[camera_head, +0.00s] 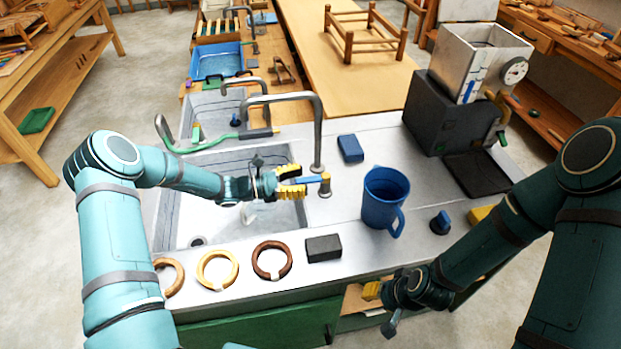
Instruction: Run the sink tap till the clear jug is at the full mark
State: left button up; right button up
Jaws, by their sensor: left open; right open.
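The steel sink (175,215) is set in the counter at the middle left. A tall curved tap (319,135) rises at its right edge, with its spout reaching left over the basin. A blue lever (316,180) on a brass valve (325,188) is at the tap's foot. My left gripper (291,181) is open over the sink, its yellow fingers either side of the lever's left end; contact is unclear. A faint clear shape, perhaps the clear jug (262,217), is below it, mostly hidden; its level cannot be read. My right gripper (374,296) is open by the counter's front edge.
A blue jug (378,213) stands on the counter right of the tap. Three rings, including a yellow one (217,270), and a dark block (323,248) line the front. A blue block (350,148) lies behind. A dark machine (436,118) stands at back right.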

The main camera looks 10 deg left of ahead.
aim_at(311, 178)
pick_arm(q)
jog(key=shift+x, duration=1.5)
grip_shut()
